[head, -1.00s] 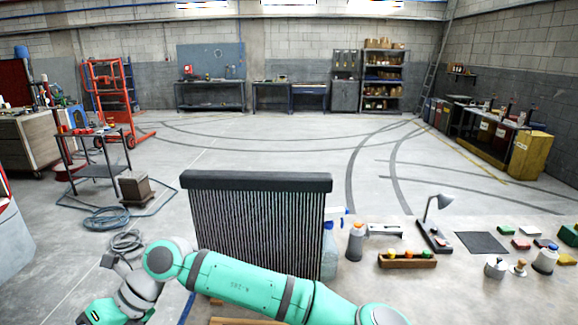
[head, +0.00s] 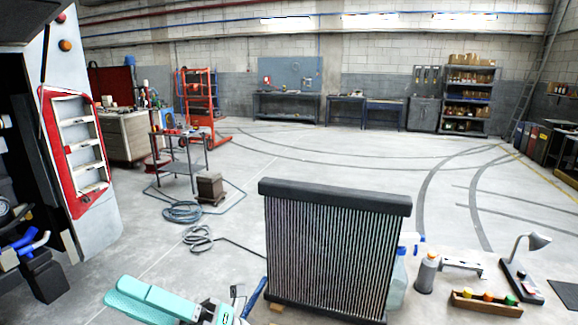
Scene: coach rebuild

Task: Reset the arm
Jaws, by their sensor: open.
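My gripper (head: 114,290) is at the bottom left of the head view, above the floor. Its two long teal fingers point left, lie close alongside each other and hold nothing that I can see. The part behind the fingers is cut off by the bottom edge, and the rest of my arm is out of view. The gripper is apart from the dark finned radiator (head: 335,250), which stands upright to its right.
A spray bottle (head: 397,285), a grey bottle (head: 427,273), a wooden tray (head: 485,303) and a lamp (head: 522,270) stand right of the radiator. Coiled hoses (head: 182,212) lie on the floor. A red-framed ladder panel (head: 80,150) is at the left.

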